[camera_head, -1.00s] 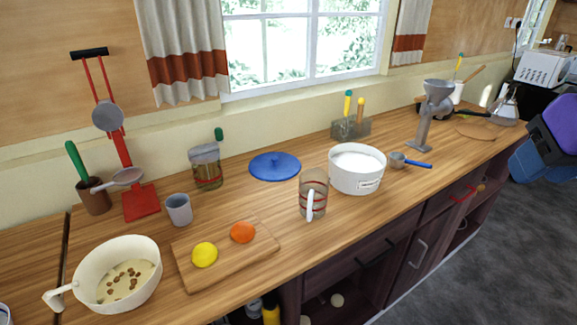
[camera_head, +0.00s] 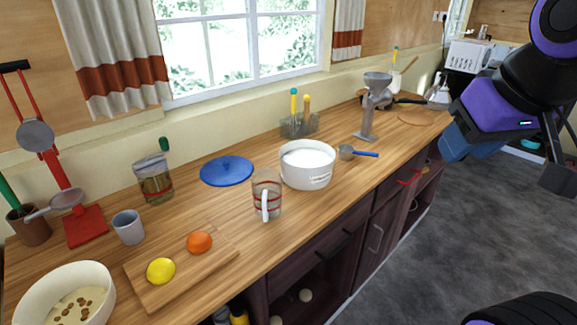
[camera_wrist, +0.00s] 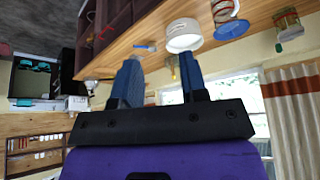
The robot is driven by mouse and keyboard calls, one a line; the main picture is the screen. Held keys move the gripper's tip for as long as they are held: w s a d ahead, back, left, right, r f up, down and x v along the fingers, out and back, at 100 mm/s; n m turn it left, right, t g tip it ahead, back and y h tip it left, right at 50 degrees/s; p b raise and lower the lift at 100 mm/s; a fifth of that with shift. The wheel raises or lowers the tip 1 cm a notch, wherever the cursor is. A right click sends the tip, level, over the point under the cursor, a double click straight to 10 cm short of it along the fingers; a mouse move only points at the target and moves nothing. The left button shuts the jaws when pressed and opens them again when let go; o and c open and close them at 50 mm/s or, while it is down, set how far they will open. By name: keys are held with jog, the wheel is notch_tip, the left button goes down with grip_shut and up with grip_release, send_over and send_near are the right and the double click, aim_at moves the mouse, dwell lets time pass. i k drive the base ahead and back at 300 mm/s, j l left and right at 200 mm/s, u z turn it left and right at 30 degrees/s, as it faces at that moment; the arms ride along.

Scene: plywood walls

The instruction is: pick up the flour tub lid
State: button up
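The flour tub lid (camera_head: 227,174), a blue disc with a small knob, lies flat on the wooden counter. It also shows in the wrist view (camera_wrist: 232,30), near the top. The white flour tub (camera_head: 308,179) stands uncovered to its right, full of white flour; it also shows in the wrist view (camera_wrist: 184,43). My gripper (camera_wrist: 159,70) is open, its two blue fingers spread with nothing between them. It is well away from the lid. In the head view, my purple arm hangs at the right, away from the counter.
A glass mug (camera_head: 271,187) stands in front, between lid and tub. A jar (camera_head: 156,186) stands left of the lid. A cutting board (camera_head: 145,293) holds a lemon (camera_head: 160,271) and an orange (camera_head: 199,242). A utensil caddy (camera_head: 298,127) stands behind the tub.

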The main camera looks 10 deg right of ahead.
aim_at(227, 171)
jog(key=i+l+u, duration=0.1)
jog(key=i+u, duration=0.25)
jog(key=i+l+u, duration=0.35)
jog(key=i+j, duration=0.1)
